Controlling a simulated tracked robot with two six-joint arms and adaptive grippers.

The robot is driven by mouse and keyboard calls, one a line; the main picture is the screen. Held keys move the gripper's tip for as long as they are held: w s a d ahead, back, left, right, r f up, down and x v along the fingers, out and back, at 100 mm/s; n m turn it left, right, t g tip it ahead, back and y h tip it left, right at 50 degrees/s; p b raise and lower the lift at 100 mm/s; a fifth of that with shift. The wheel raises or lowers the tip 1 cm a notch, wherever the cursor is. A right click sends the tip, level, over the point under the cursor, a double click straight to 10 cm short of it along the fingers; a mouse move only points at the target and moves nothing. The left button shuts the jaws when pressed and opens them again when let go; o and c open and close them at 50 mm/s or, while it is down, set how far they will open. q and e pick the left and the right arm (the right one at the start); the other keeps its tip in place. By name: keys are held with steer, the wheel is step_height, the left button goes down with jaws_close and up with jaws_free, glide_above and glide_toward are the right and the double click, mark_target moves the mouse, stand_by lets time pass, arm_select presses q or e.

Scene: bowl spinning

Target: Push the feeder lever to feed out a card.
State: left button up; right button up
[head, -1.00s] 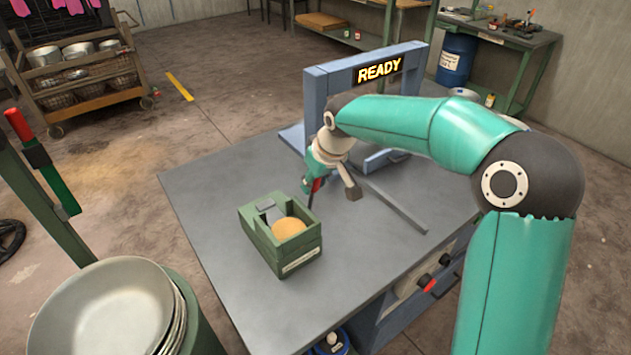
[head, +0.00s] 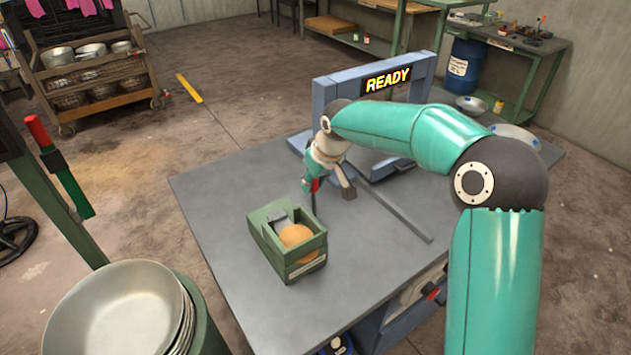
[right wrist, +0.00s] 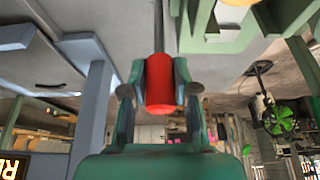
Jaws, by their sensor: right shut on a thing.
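My right gripper (head: 316,186) is over the middle of the grey table. It is shut on a red-handled rod (right wrist: 160,82), whose red grip lies between my fingers in the right wrist view. The rod's thin shaft points down toward the table; I cannot tell whether its tip touches. A green open box (head: 289,267) stands on the table to the left of and nearer than the gripper. It holds an orange round thing (head: 297,236) and a grey piece. A lever with a red grip (head: 37,132) stands at far left, apart from my right gripper. No card is clearly visible. My left gripper is not in view.
A stack of metal bowls (head: 110,310) stands at the lower left. A blue frame (head: 330,90) with a READY sign (head: 387,79) stands at the table's back. A grey bar (head: 402,214) lies right of the gripper. The table's left part is clear.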

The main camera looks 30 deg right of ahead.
steer(key=shift+w+p, duration=0.4)
steer(key=shift+w, duration=0.55)
steer(key=shift+w+a, duration=0.1)
steer(key=shift+w+f+p, duration=0.25)
steer(key=shift+w+p, duration=0.15)
steer(key=shift+w, duration=0.15)
steer(key=shift+w+f+p, duration=0.2)
steer(key=shift+w+p, duration=0.15)
steer(key=shift+w, duration=0.2)
steer(key=shift+s, duration=0.1)
